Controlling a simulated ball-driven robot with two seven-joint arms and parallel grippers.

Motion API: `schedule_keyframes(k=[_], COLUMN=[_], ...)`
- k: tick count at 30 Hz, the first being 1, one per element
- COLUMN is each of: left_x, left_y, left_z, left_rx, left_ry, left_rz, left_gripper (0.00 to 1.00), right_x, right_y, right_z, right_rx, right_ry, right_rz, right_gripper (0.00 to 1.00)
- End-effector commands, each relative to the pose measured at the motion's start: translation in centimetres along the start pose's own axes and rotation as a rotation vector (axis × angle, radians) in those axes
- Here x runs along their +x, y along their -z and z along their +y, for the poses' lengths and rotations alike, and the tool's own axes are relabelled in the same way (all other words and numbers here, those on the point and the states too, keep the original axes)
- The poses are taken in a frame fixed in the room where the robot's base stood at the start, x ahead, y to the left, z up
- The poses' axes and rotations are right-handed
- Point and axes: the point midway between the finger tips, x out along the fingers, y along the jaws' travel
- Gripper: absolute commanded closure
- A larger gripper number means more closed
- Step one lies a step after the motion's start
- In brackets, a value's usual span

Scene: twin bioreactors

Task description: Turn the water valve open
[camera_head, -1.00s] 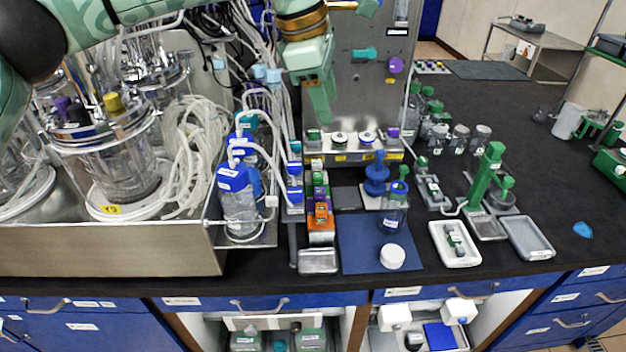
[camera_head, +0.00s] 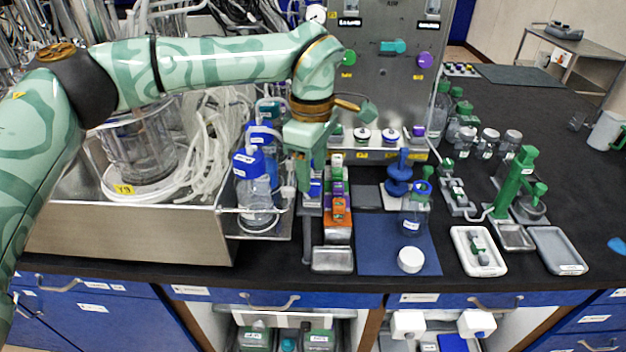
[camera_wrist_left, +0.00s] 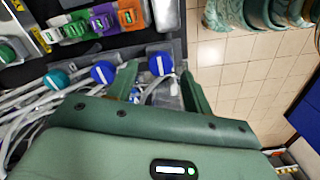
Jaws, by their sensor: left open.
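The steel panel (camera_head: 385,85) at the back carries a teal handle (camera_head: 393,46), a green knob (camera_head: 349,58) and a purple knob (camera_head: 425,60). Their labels are too small to read, so I cannot tell which is the water valve. My left gripper (camera_head: 308,182) points down in front of the panel's lower left edge, below these handles and apart from them. In the left wrist view its two fingers (camera_wrist_left: 160,90) are spread and empty, with a blue round cap (camera_wrist_left: 160,63) showing beyond the gap. My right gripper is not in view.
Blue-capped bottles (camera_head: 252,185) with tubes stand just left of my left gripper. A row of coloured blocks (camera_head: 338,205) is to its right. A blue mat (camera_head: 385,258) holds a bottle and a white lid. Green stands and trays (camera_head: 558,250) are at right.

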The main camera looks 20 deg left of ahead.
Motion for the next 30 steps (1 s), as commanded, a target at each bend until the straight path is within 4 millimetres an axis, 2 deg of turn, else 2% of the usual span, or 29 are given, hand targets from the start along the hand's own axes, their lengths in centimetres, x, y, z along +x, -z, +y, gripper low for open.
schedule_keyframes(k=[1, 6, 15, 20, 30], left_x=[0.9, 2.2, 2.4, 2.4, 2.2], left_y=[0.0, 0.0, 0.0, 0.0, 0.0], left_z=[0.0, 0.0, 0.0, 0.0, 0.0], left_rx=[-0.001, -0.001, -0.001, -0.001, -0.031], left_ry=[0.003, 0.0, -0.001, 0.0, 0.0], left_rz=[-0.001, -0.001, 0.0, 0.0, 0.0], left_gripper=[0.5, 0.5, 0.5, 0.94, 0.94], right_x=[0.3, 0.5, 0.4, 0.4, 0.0], right_y=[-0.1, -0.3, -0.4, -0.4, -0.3], right_z=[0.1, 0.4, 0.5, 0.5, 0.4], right_rx=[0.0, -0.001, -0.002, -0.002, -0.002], right_ry=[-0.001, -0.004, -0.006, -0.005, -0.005], right_rz=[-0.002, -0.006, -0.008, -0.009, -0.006], right_gripper=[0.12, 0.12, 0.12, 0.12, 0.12])
